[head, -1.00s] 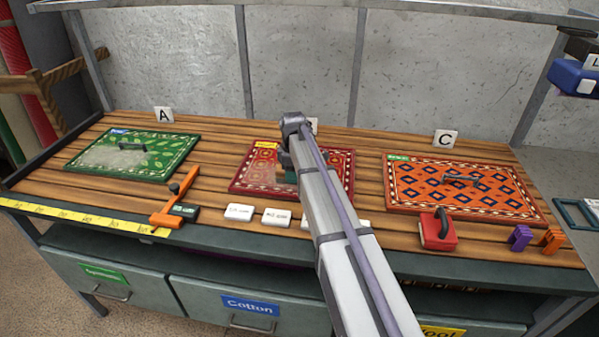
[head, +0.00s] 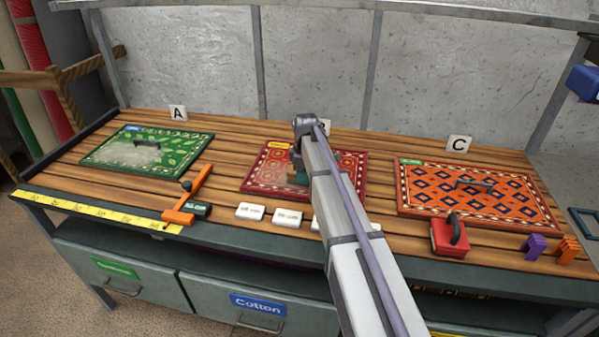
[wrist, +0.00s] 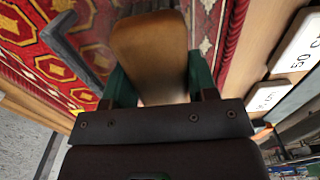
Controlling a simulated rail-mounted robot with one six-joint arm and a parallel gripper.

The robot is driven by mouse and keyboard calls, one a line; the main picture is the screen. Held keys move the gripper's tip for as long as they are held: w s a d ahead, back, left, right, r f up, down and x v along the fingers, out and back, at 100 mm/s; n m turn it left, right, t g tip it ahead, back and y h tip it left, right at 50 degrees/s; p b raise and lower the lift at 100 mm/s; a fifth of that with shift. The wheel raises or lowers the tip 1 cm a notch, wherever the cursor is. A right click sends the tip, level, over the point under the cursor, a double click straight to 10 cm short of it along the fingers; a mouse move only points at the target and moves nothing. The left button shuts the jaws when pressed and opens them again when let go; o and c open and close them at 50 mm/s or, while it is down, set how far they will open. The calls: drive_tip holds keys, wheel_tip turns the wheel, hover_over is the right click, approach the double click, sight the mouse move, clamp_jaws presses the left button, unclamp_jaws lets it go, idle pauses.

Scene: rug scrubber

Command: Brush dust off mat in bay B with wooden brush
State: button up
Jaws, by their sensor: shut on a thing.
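The red patterned mat (head: 258,182) lies in bay B at the middle of the bench, with a yellow tag at its far left corner. A pale patch shows on its near left part, and my arm covers some of the mat. My gripper (wrist: 160,82), with green fingers, is shut on the wooden brush (wrist: 150,48). In the wrist view the brush's tan wood lies between the fingers, over the mat. In the head view my gripper (head: 299,177) is low over the mat's middle, partly hidden by my arm. Bristle contact with the mat cannot be seen.
A dark handle (wrist: 75,50) stands on the mat beside the brush. White labelled blocks (head: 287,217) line the bench front. A green mat (head: 185,160) lies in bay A, an orange mat (head: 520,205) in bay C. An orange tool (head: 190,205) and red block (head: 448,238) flank the middle.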

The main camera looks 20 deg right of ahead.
drive_tip(key=shift+s+d, duration=0.35)
drive_tip(key=shift+d, duration=0.4)
drive_tip(key=shift+s+d, duration=0.35)
drive_tip(key=shift+d, duration=0.4)
drive_tip(key=shift+w+a, duration=0.5)
drive_tip(key=shift+a, duration=0.45)
drive_tip(key=shift+w+a, duration=0.5)
drive_tip(key=shift+a, duration=0.4)
drive_tip(key=shift+w+a, duration=0.5)
drive_tip(key=shift+a, duration=0.45)
drive_tip(key=shift+s+d, duration=0.4)
drive_tip(key=shift+d, duration=0.3)
drive_tip(key=shift+s+d, duration=0.35)
drive_tip(key=shift+d, duration=0.35)
drive_tip(key=shift+s+d, duration=0.4)
drive_tip(key=shift+d, duration=0.25)
drive_tip(key=shift+s+d, duration=0.4)
drive_tip(key=shift+d, duration=0.25)
wheel_tip(320, 180, up, 6)
drive_tip(key=p, duration=0.6)
drive_tip(key=shift+f, duration=0.1)
